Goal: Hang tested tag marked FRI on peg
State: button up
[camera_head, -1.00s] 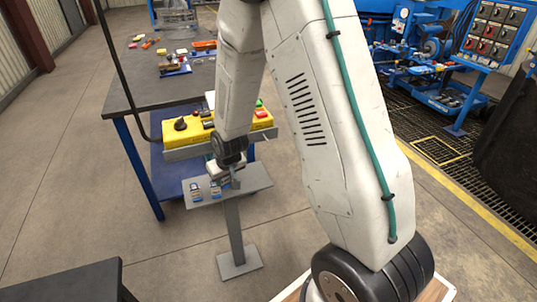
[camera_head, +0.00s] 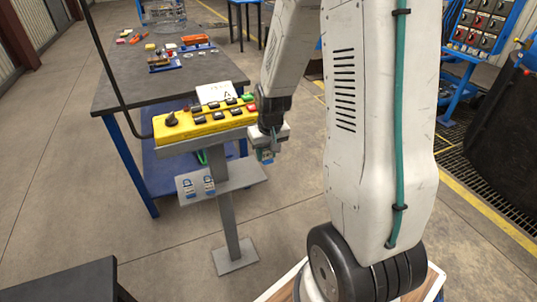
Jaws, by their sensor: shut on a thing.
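My gripper (camera_head: 268,147) is shut on a small blue-and-white tag (camera_head: 265,156), which hangs below the fingers in the air above the right end of a grey shelf. Two similar blue-and-white tags, a left one (camera_head: 188,187) and a right one (camera_head: 209,185), are at the left part of the grey shelf (camera_head: 236,178). The lettering on all the tags is too small to read, so I cannot tell which is marked FRI. I cannot make out a peg in this view.
A yellow control box (camera_head: 190,126) with buttons and a knob sits above the shelf on a grey post (camera_head: 230,228). A white card (camera_head: 214,92) stands behind it. A dark workbench (camera_head: 125,88) with small parts is behind. A dark table (camera_head: 75,285) is at bottom left.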

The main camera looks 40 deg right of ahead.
jog(key=w+d+f, duration=0.1)
jog(key=w, duration=0.5)
jog(key=shift+d, duration=0.35)
dwell(0.3)
dwell(0.5)
jog(key=o, duration=1)
jog(key=shift+o, duration=0.2)
